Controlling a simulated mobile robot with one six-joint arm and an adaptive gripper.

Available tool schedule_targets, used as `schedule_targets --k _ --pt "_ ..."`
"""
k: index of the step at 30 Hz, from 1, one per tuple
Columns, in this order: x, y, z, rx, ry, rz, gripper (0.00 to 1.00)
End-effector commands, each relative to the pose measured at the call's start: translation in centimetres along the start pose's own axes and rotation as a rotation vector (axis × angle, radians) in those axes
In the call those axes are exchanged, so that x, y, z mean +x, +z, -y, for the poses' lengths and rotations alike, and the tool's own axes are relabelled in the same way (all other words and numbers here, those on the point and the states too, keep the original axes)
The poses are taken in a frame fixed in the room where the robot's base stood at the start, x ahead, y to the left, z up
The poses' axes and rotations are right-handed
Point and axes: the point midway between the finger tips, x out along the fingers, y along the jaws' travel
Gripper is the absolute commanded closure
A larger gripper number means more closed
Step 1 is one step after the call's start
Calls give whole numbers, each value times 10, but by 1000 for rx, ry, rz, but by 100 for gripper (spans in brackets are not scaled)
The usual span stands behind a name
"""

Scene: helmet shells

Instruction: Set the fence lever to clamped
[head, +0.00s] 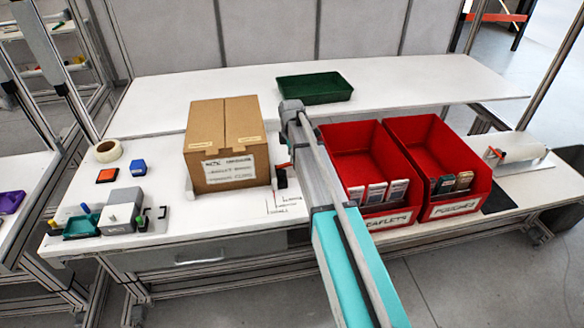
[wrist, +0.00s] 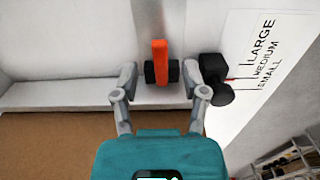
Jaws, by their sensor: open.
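In the wrist view the fence lever (wrist: 160,58) is an orange bar on a black hub, mounted by the white fence (wrist: 60,95). It points toward the top of the picture. My gripper (wrist: 160,80) is open, with one finger on each side of the lever and its hub. The fingers look apart from the orange bar; I cannot tell their height above it. In the head view my arm hides most of this spot, and only a small red and black part shows beside the box.
A black knob (wrist: 214,80) with a red pointer stands close to the right finger, beside a LARGE, MEDIUM, SMALL label (wrist: 262,50). A cardboard box (head: 226,140) stands left of my arm. Red bins (head: 360,150) stand to the right, and a green tray (head: 314,88) lies behind.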

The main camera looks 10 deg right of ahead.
Motion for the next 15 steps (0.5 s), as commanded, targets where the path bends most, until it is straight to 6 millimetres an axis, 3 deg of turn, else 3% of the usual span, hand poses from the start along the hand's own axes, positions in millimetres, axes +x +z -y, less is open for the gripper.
schedule_targets --k 6,15 --pt "21 0 0 0 0 0 43" --pt "35 0 0 1 0 0 43"
